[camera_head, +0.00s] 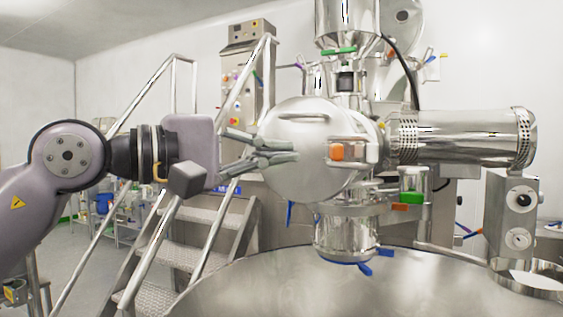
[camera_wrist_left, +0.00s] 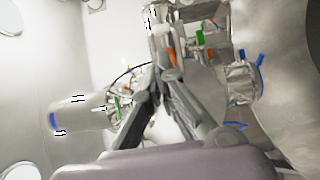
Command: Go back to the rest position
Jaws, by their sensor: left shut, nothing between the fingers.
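My left gripper (camera_head: 290,150) reaches in from the left in the head view, at about mid height. Its fingers are shut and hold nothing. The fingertips appear in front of the round steel door (camera_head: 305,178) of the granulation machine; I cannot tell whether they touch it. The fingers also show in the left wrist view (camera_wrist_left: 158,78), meeting near the picture's middle. My right gripper is not in either view.
A large steel bowl (camera_head: 300,290) fills the lower front. A horizontal steel motor housing (camera_head: 460,137) and a control box (camera_head: 512,215) stand at the right. Metal stairs with handrails (camera_head: 185,255) rise behind my left arm. Open floor (camera_head: 85,270) shows at the lower left.

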